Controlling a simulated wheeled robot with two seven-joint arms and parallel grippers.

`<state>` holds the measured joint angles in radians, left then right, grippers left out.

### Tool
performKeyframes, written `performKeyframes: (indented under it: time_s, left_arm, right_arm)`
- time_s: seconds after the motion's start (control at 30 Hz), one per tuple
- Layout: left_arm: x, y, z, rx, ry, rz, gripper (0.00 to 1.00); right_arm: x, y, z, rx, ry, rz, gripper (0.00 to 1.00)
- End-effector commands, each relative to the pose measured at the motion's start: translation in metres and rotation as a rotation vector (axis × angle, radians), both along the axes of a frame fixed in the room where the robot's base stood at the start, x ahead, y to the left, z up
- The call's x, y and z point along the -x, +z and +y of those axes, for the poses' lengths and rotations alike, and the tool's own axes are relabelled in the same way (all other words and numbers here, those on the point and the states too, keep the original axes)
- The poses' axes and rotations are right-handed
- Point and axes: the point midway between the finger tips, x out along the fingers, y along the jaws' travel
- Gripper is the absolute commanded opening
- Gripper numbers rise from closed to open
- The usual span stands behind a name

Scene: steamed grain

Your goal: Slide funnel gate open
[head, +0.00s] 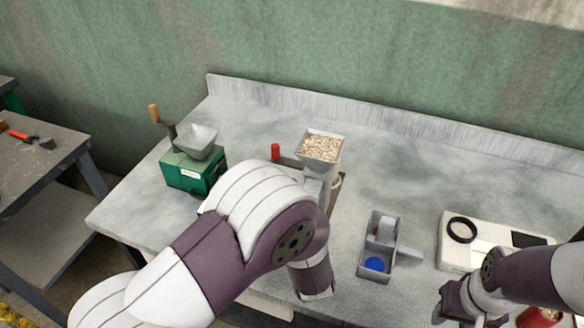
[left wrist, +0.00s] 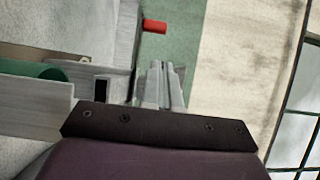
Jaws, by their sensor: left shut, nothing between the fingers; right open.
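A grey metal funnel (head: 318,147) filled with pale grain stands on the bench in the head view. A small red knob (head: 276,152) shows to its left; a red knob (left wrist: 154,26) also shows in the left wrist view, beyond my fingertips. The gate itself cannot be clearly made out. My left arm covers the area below the funnel. My left gripper (left wrist: 163,70) is shut and empty, beside a grey metal body (left wrist: 108,52) with a dark slot. My right gripper (head: 447,302) is open at the lower right, away from the funnel.
A green hand mill (head: 192,172) with a crank stands left of the funnel. A grey divided box (head: 378,245) with a blue disc and a white device (head: 455,252) with a black ring stand to the right. The bench's back right is clear.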

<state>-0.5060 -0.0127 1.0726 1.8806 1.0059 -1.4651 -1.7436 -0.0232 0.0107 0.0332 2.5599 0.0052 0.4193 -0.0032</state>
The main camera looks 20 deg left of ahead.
Motion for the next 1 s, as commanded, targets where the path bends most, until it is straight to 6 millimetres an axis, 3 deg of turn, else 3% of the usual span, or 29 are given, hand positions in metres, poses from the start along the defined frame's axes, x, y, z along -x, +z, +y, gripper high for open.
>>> performKeyframes:
  time_s: [0.27,0.7,1.0]
  left_arm:
    - [-0.005,0.001,0.003,0.004,0.002,0.0,0.0]
    - [-0.073,0.001,0.04,0.004,0.001,0.001,0.0]
    - [-0.089,0.0,0.047,0.004,-0.001,0.001,0.0]
  right_arm:
    - [0.0,0.001,0.0,0.0,0.0,0.0,0.43]
    - [0.0,0.009,0.0,0.0,0.0,0.0,0.43]
    - [0.0,0.01,0.0,0.0,0.0,0.0,0.43]
